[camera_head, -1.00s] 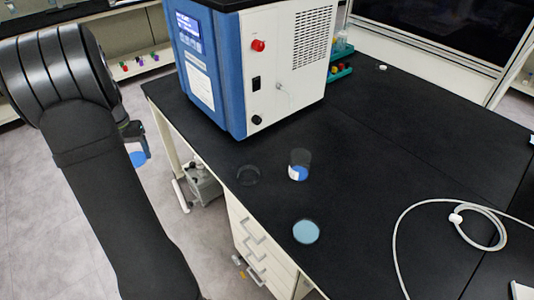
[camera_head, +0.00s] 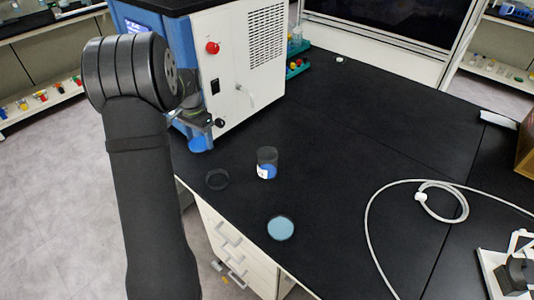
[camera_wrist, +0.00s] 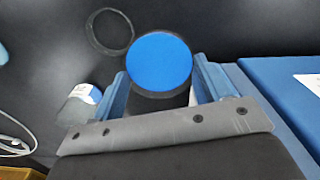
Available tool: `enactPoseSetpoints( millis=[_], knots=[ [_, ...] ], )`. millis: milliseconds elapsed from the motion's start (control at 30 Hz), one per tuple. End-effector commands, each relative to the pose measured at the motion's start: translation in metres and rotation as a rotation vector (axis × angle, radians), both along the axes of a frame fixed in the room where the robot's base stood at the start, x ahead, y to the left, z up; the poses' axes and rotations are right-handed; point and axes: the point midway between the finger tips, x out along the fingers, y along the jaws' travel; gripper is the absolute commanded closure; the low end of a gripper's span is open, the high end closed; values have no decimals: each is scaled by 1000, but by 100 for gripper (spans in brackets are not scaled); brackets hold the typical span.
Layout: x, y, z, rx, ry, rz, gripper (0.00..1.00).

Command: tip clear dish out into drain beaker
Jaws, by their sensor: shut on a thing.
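The clear dish, filled with a flat blue round of contents (camera_wrist: 160,62), sits between the fingers of my gripper (camera_wrist: 160,82) in the wrist view. My gripper is shut on it. In the head view my gripper (camera_head: 196,125) is in front of the freeze dryer, with the blue of the dish (camera_head: 199,144) below it; the arm partly hides it. The drain beaker (camera_head: 267,156), clear with blue at its bottom and a white label, stands upright on the bench, to the right and apart from my gripper. The beaker also shows at left in the wrist view (camera_wrist: 80,105).
An empty dark-rimmed clear ring or dish (camera_head: 217,180) lies left of the beaker, also in the wrist view (camera_wrist: 110,32). A pale blue disc (camera_head: 281,228) lies nearer the front edge. The freeze dryer (camera_head: 232,75) stands behind. A white hose (camera_head: 372,230) lies right; bench between is clear.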

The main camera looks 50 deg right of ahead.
Motion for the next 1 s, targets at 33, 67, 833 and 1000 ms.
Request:
enactPoseSetpoints(
  millis=[33, 67, 833, 1000],
  knots=[
    [-11, -18, -2, 0, 0, -52, 52],
    [-16, -27, -2, -1, -1, -83, 52],
    [-89, -156, -14, -1, -1, -584, 52],
    [-89, -156, -13, 0, -3, -584, 52]
  ],
)
